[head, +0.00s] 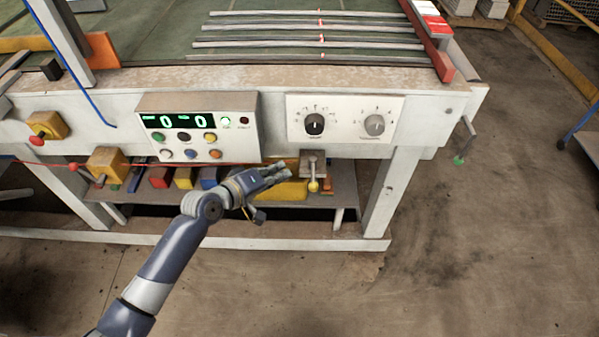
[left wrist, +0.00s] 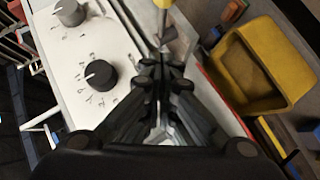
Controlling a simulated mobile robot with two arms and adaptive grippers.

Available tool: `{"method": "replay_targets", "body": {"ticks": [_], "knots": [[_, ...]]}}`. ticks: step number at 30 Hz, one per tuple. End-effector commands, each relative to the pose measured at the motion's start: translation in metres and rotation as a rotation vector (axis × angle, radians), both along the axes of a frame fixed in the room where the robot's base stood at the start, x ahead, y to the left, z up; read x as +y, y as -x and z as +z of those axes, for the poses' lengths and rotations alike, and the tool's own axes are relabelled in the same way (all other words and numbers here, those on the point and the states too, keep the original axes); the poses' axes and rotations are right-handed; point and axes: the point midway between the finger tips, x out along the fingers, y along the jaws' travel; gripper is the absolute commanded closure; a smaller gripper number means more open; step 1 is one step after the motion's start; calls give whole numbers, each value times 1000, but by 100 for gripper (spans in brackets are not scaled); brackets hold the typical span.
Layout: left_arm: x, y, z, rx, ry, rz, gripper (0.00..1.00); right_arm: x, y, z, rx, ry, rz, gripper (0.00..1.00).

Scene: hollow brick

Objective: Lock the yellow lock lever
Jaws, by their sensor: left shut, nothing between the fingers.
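The yellow lock lever (head: 313,186) hangs below a small grey bracket on the front of the machine table, with a yellow knob at its lower end. In the left wrist view the yellow knob (left wrist: 163,4) and its metal stem show at the top edge, partly cut off. My left gripper (head: 287,172) is shut and empty, just left of the lever. In the left wrist view its fingertips (left wrist: 161,66) point at the lever, with a small gap visible. My right gripper is not in view.
Above the lever is a white dial panel (head: 345,122); left of it is a button box with a green display (head: 198,126). A yellow bin (head: 290,192) sits on the shelf below. A green-knobbed lever (head: 459,160) hangs at the right. The floor in front is clear.

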Motion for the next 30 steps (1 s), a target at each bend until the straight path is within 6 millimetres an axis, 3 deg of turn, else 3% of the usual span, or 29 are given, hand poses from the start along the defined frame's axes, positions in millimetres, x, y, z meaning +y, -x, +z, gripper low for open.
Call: {"method": "replay_targets", "body": {"ticks": [6,15,30], "knots": [[-22,-26,-13,0,0,0,100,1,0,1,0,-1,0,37],[-51,-24,-33,-1,-1,0,100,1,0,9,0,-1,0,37],[-53,-23,-35,-1,0,4,100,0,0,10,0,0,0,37]]}}
